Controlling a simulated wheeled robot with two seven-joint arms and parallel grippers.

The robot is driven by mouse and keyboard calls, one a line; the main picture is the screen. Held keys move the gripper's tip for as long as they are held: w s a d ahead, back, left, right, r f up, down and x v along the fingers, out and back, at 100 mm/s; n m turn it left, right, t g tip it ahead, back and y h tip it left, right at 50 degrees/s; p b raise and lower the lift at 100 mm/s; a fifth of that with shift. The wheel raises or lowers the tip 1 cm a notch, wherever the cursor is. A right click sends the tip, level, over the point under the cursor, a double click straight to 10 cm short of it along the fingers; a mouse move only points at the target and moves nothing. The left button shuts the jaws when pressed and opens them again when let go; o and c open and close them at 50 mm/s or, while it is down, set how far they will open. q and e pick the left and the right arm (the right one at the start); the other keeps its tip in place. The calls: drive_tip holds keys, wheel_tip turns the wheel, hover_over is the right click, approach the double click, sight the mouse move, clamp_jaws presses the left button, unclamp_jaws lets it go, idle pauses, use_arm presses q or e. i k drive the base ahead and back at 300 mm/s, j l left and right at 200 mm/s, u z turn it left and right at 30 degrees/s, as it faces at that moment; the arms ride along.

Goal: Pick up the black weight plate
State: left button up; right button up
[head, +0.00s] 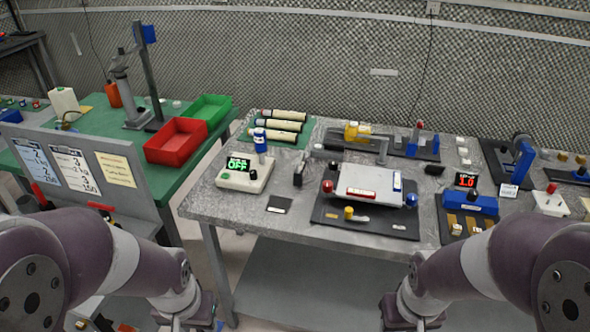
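I cannot tell for sure which dark item is the black weight plate. A small flat black square (279,204) lies on the grey speckled table near its front left. A small black block (434,170) lies farther back, right of the centre. My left gripper (190,318) is low at the bottom edge, in front of the table. My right gripper (405,318) is also low at the bottom edge, in front of the table. Both are apart from the tabletop items. Their fingertips are cut off or too unclear to tell open from shut.
The grey table (205,197) holds a white OFF-display box (244,175), a white-topped device (368,182) on a black mat, and a red display (466,180). A green table (200,165) at left bears red (176,153) and green (205,101) bins.

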sight(300, 171)
drive_tip(key=i+j+z, duration=0.1)
drive_tip(key=i, duration=0.35)
drive_tip(key=i+j+z, duration=0.1)
drive_tip(key=i+j, duration=0.25)
drive_tip(key=i+j+z, duration=0.1)
drive_tip(key=i+j, duration=0.2)
drive_tip(key=i, duration=0.2)
